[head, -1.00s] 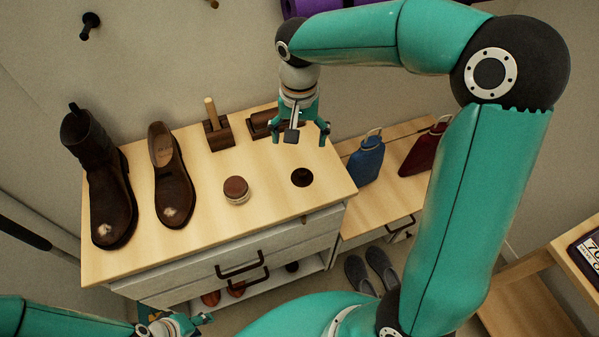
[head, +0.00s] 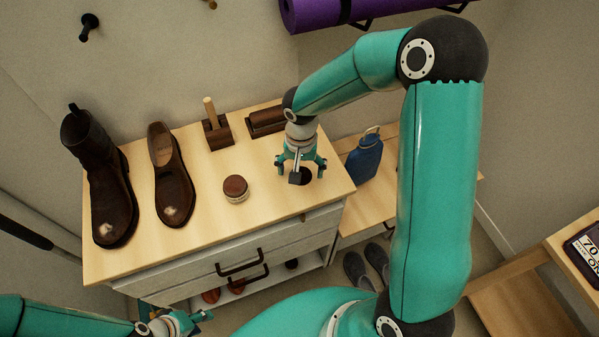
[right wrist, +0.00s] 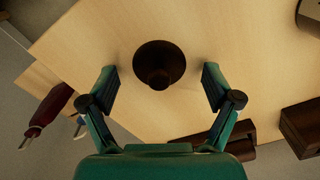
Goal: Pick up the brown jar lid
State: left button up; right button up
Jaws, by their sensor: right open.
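A dark brown round lid (head: 306,177) with a raised knob lies on the wooden cabinet top, near its right end. It also shows in the right wrist view (right wrist: 174,58), between and beyond the fingertips. My right gripper (head: 301,172) is open above the lid and partly hides it in the head view. In the right wrist view its fingers (right wrist: 159,76) are spread on either side of the lid, with nothing between them. A small jar (head: 236,195) with a brown top stands to the left. My left gripper (head: 192,322) is low at the bottom left, small and partly hidden.
A brown boot (head: 108,190) and a brown shoe (head: 172,185) stand at the left of the cabinet top (head: 140,245). A brush with upright handle (head: 216,130) and a dark brush (head: 266,121) are behind. A blue bottle (head: 364,160) stands on the lower bench at right.

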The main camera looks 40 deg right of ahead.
jog(key=shift+s+f, duration=0.1)
jog(key=shift+s, duration=0.05)
grip_shut()
dwell(0.4)
